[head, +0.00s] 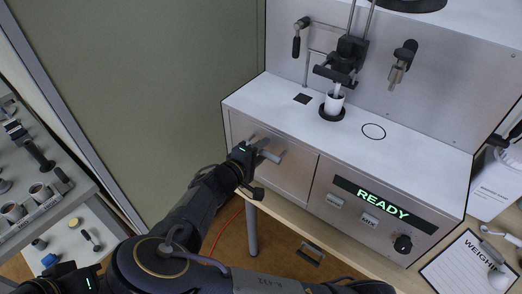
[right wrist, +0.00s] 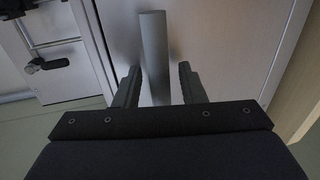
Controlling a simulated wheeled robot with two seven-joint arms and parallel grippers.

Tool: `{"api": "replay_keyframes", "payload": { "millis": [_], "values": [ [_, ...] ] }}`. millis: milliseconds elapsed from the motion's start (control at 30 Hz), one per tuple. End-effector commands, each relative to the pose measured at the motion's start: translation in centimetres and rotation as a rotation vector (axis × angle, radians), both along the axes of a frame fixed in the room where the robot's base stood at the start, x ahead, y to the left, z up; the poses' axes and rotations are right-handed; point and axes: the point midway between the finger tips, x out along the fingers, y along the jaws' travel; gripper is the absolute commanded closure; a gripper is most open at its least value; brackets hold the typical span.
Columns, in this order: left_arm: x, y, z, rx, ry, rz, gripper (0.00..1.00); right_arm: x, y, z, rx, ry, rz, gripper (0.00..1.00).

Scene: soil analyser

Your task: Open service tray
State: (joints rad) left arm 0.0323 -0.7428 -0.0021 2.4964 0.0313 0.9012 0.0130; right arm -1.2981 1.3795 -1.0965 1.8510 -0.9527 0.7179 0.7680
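The service tray (head: 292,178) is the metal front panel at the lower left of the analyser, and it looks flush with the housing. Its grey bar handle (head: 272,156) sticks out near the panel's upper left. My right gripper (head: 262,150) is at this handle. In the right wrist view the handle bar (right wrist: 153,55) stands between the two open fingers of my right gripper (right wrist: 159,85), with a gap on each side. My left gripper (head: 75,280) is at the bottom left edge in the head view, cut off, and its fingers cannot be made out.
The analyser's READY display (head: 384,204), buttons and black knob (head: 403,243) are right of the tray. A white cup (head: 334,103) stands on top. A clipboard (head: 465,268) lies on the bench at right. A side table with cups (head: 40,192) is at left. Floor shows below the tray.

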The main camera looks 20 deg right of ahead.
Motion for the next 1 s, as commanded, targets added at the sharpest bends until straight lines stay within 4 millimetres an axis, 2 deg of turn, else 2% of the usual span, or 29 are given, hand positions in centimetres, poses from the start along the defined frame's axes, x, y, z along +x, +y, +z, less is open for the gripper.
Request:
{"api": "replay_keyframes", "payload": {
  "millis": [67, 300, 367, 767, 1000],
  "values": [
    [0.0, 0.0, 0.0, 0.0, 0.0, 0.0, 1.0, 0.0, 0.0, 0.0, 0.0, 0.0, 0.0, 0.63],
    [0.0, 0.0, 0.0, 0.0, 0.0, 0.0, 1.0, 0.0, 0.0, 0.0, 0.0, 0.0, 0.0, 0.95],
    [0.0, 0.0, 0.0, 0.0, 0.0, 0.0, 1.0, 0.0, 0.0, 0.0, 0.0, 0.0, 0.0, 1.0],
    [0.0, 0.0, -0.1, 0.0, 0.0, 0.0, 1.0, -0.5, 0.7, 0.0, 0.001, -0.001, 0.0, 1.0],
    [0.0, 0.0, -0.3, 0.0, 0.0, 0.0, 1.0, -2.9, 3.8, -0.1, 0.002, 0.001, 0.004, 1.0]
  ]
}}
